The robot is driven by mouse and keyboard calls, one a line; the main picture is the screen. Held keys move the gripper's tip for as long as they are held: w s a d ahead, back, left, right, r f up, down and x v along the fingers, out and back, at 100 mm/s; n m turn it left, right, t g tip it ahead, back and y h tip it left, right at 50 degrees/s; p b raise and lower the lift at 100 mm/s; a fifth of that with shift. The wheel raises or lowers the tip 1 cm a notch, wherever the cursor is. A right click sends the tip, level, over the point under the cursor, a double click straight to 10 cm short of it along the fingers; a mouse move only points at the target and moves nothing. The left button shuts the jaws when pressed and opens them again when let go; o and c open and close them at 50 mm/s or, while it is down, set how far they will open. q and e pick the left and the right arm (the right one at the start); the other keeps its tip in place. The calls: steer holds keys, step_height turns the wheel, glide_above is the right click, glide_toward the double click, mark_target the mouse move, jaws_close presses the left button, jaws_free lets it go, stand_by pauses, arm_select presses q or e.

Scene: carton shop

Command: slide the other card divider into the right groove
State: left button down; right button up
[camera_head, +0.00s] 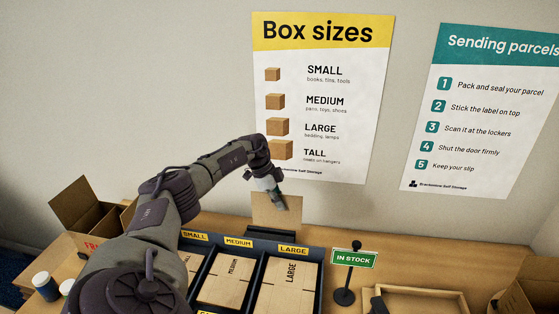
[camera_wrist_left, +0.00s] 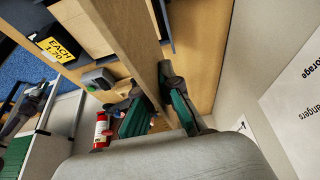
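A tan card divider (camera_head: 270,212) stands upright in a dark slotted holder (camera_head: 270,233) against the back wall. My left gripper (camera_head: 280,201) reaches over from the left and is at the card's upper right part. In the left wrist view the card (camera_wrist_left: 130,40) runs as a long tan strip down between the green-padded fingers of my left gripper (camera_wrist_left: 158,112), one on each side. Whether both pads press on the card is not clear. My right gripper is not in view. No groove can be made out; my left arm covers much of the lower left.
A dark tray (camera_head: 258,252) with flat cartons in labelled compartments lies in front of the holder. An "IN STOCK" sign (camera_head: 354,258) stands to its right, then a shallow wooden tray (camera_head: 440,293). Open cartons stand at the left (camera_head: 85,208) and far right (camera_head: 535,290).

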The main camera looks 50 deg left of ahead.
arm_select(q)
step_height(320, 180, up, 7)
steer(key=p, duration=0.6)
steer(key=shift+r, duration=1.3)
steer(key=shift+f, duration=0.1)
